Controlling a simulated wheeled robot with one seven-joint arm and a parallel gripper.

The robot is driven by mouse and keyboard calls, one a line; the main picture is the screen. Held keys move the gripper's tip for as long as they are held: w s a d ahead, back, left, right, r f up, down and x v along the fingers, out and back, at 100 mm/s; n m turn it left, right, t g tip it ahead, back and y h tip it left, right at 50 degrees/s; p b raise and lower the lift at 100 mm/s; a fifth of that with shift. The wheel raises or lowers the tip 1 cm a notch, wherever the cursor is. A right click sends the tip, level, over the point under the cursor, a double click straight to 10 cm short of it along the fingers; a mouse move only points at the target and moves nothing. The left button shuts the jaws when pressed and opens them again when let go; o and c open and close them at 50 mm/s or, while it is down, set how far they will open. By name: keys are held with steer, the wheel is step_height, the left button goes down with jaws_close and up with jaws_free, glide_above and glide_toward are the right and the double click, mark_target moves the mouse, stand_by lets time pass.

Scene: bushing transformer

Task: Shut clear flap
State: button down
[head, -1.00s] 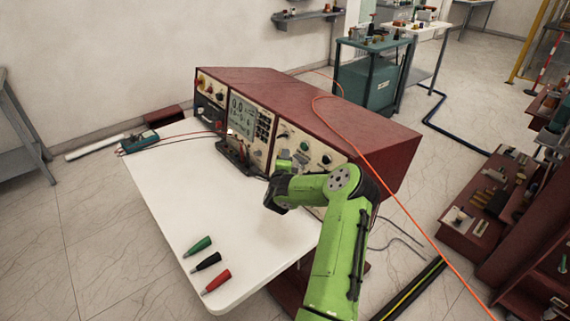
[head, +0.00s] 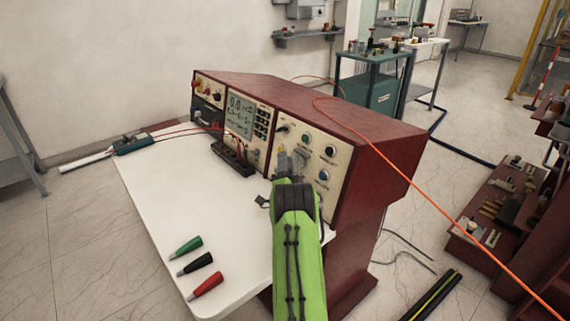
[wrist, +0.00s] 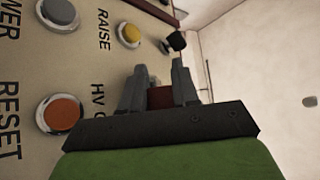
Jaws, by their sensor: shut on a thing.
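The red cabinet (head: 350,130) carries a cream control panel, and my gripper (head: 291,160) is at its right section. In the wrist view, the two grey fingers (wrist: 158,88) stand beside the panel, near lettering beginning "HV". A dark red patch (wrist: 160,98) and a small beige piece show between the fingers. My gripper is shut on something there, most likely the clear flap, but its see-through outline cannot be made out. How far the flap stands from the panel cannot be told. My gripper partly hides this area in the head view.
An orange button (wrist: 61,113), a grey button (wrist: 60,12) and a yellow button (wrist: 129,34) are on the panel. An orange cable (head: 400,205) crosses the cabinet's right side. Three coloured plugs (head: 194,264) lie on the white tabletop (head: 165,200), otherwise largely clear in front.

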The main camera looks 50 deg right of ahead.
steer(key=shift+d+f+n+t, duration=0.1)
steer(key=shift+n+t, duration=0.4)
steer(key=shift+n, duration=0.2)
steer(key=shift+t, duration=0.3)
steer(key=c, duration=0.9)
jaws_free()
